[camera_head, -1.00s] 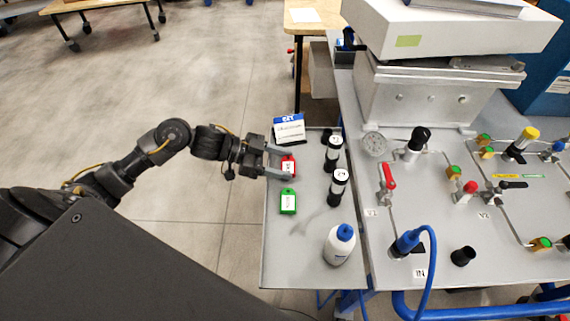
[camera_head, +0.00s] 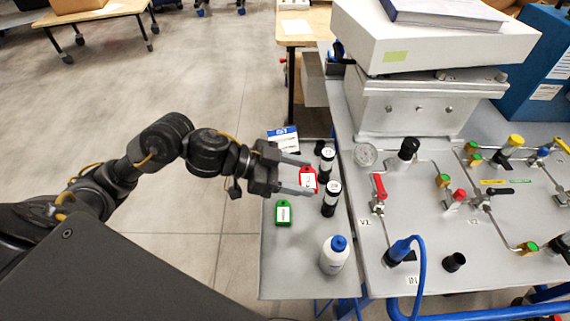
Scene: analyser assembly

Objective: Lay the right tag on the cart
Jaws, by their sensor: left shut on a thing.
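My left gripper (camera_head: 309,178) is shut on the red tag (camera_head: 307,181), which has a white label. The fingers cover parts of the tag's edges. It appears raised over the narrow grey cart top (camera_head: 285,265), beside two black-and-white vials. The green tag (camera_head: 283,213), also with a white label, lies flat on this top, below the gripper in the picture. My right gripper is not in view.
A white bottle with blue cap (camera_head: 334,255) stands nearer. A blue-and-white card (camera_head: 283,140) is behind. The valve panel (camera_head: 430,230) adjoins on the right. The cart top's near left is clear.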

